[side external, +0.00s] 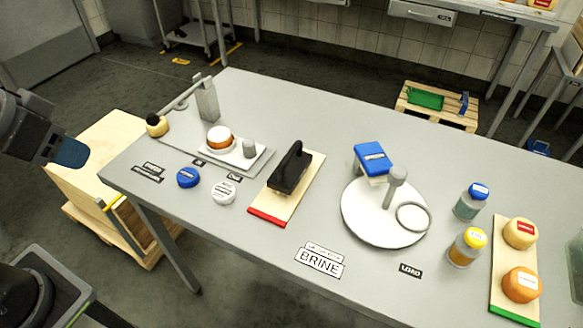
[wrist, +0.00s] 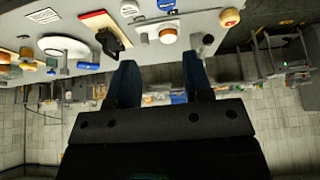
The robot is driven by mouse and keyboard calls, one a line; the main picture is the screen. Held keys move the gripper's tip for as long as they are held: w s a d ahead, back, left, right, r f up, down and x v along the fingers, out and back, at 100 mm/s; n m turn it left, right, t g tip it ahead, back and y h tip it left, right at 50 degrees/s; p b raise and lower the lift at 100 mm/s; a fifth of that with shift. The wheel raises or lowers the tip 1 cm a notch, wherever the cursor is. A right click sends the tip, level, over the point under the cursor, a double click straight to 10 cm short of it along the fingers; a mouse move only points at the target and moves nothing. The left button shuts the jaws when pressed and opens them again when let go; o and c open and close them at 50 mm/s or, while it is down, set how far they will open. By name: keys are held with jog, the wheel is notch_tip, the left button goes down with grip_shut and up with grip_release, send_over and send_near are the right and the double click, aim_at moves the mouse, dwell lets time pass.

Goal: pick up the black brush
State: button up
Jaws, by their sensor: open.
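The black brush (side external: 290,168) rests on a wooden board (side external: 305,188) with a red end, near the middle of the grey table. In the wrist view the brush (wrist: 110,41) shows at the upper left, beyond the fingers. My gripper (side external: 72,152) is at the left edge of the side view, off the table's left end and well apart from the brush. In the wrist view my gripper (wrist: 160,75) has its two dark blue fingers spread, with nothing between them.
A scale-like tray (side external: 262,160) with an orange-rimmed cheese stands left of the board. Blue and white lids (side external: 188,177) lie in front. A round white plate (side external: 360,225), a blue-topped block (side external: 372,158), jars (side external: 470,203) and a cheese board (side external: 500,285) are to the right.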

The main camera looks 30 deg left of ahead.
jog(key=w+d+r, duration=0.2)
jog(key=w, duration=0.4)
jog(key=g+y, duration=0.1)
jog(key=y, duration=0.1)
send_over(290, 153)
jog(key=s+d, duration=0.3)
jog(key=s, duration=0.3)
notch_tip(290, 153, down, 8)
jog(key=x, duration=0.8)
jog(key=shift+w+a+f, duration=0.1)
jog(key=shift+w+a, duration=0.1)
jog(key=shift+w, duration=0.05)
jog(key=shift+w+a+x, duration=0.1)
jog(key=shift+w+x, duration=0.05)
jog(key=shift+x, duration=1.25)
jog(key=shift+w+a+x, duration=0.1)
jog(key=shift+x, duration=1.3)
jog(key=shift+r, duration=0.2)
jog(key=shift+c, duration=0.4)
grip_shut()
